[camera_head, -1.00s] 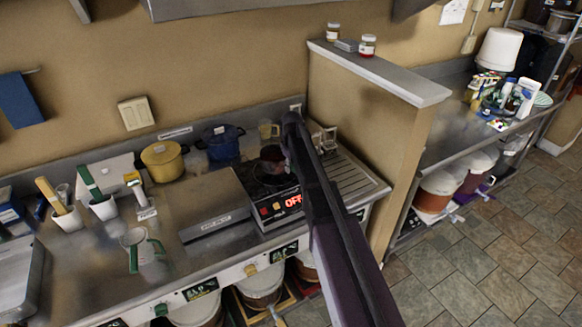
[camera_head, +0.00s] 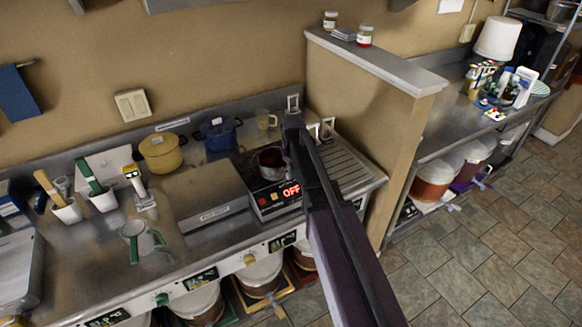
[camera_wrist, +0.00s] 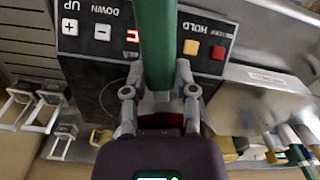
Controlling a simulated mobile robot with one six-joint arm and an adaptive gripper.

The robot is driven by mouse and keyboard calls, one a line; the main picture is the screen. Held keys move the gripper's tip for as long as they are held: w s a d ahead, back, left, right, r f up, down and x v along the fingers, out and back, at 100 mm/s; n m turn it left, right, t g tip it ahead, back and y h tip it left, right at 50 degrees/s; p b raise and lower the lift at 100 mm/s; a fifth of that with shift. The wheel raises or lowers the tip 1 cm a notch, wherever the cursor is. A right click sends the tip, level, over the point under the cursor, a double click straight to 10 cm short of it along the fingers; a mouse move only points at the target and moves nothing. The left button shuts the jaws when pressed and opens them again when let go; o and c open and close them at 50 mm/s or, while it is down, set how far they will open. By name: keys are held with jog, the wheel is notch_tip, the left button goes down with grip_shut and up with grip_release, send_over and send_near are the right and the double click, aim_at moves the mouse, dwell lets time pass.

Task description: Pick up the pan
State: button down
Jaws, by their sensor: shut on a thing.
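The pan (camera_head: 270,161) is a small dark pan with a reddish inside, at the induction cooktop (camera_head: 268,203) in the head view. Its right side is hidden by my arm. In the wrist view a thick green handle (camera_wrist: 158,40) runs from the top edge down between the fingers of my gripper (camera_wrist: 160,92). The gripper is shut on this handle, and the cooktop panel lies below it. The pan's body is mostly hidden in the wrist view. I cannot tell whether the pan touches the cooktop.
A yellow pot (camera_head: 161,155) and a blue pot (camera_head: 218,134) stand at the back of the counter. A glass mug (camera_head: 266,121) is behind the cooktop. A flat metal box (camera_head: 204,199) lies left of it. A partition wall (camera_head: 365,130) rises to the right.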

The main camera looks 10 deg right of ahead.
jog(key=s, duration=0.6)
jog(key=shift+a+r, duration=0.2)
jog(key=shift+r, duration=0.1)
jog(key=shift+s, duration=0.25)
dwell(0.4)
